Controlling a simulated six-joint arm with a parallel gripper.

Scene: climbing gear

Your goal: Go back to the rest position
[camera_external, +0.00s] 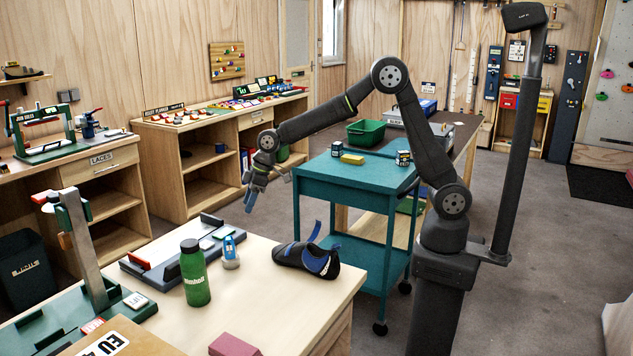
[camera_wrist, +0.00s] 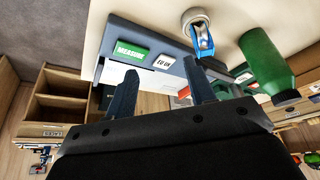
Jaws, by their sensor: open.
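My gripper (camera_external: 250,190) hangs in the air past the far left edge of the light wooden workbench (camera_external: 262,312), its fingers pointing down. In the wrist view my gripper (camera_wrist: 160,92) shows two dark fingers spread apart with nothing between them. My arm reaches left from its dark column, over the teal cart (camera_external: 350,183). On the workbench are a black and blue climbing shoe (camera_external: 308,258), a green bottle (camera_external: 195,275) and a small white and blue bottle (camera_external: 230,254). The small bottle also shows in the wrist view (camera_wrist: 197,32), beyond the fingers.
A grey measuring device (camera_external: 165,262) lies on the workbench near my gripper. A green press with a metal post (camera_external: 82,250) stands at the left. A green bin (camera_external: 366,132) and small containers are beyond and on the cart. Floor is open between workbench and shelves.

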